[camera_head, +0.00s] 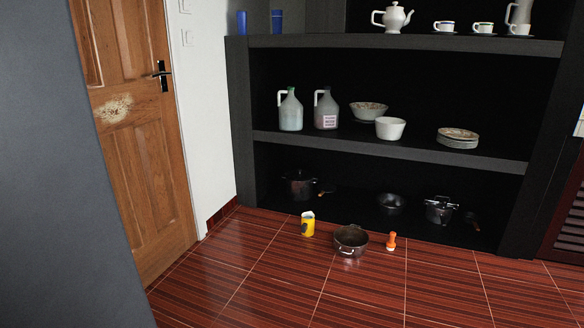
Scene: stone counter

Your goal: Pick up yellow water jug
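A small yellow jug (307,224) with a pale rim and a dark patch on its side stands upright on the red tiled floor, in front of the dark shelf unit. Two larger jugs stand on the middle shelf: a greenish-white one (291,111) and a grey one with a label (326,109). Neither of my grippers shows in the head view.
A metal pot (350,241) and an orange object (391,241) stand on the floor right of the yellow jug. The shelf unit (400,151) holds dishes and pots. A wooden door (133,130) is at the left. The foreground floor (300,295) is clear.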

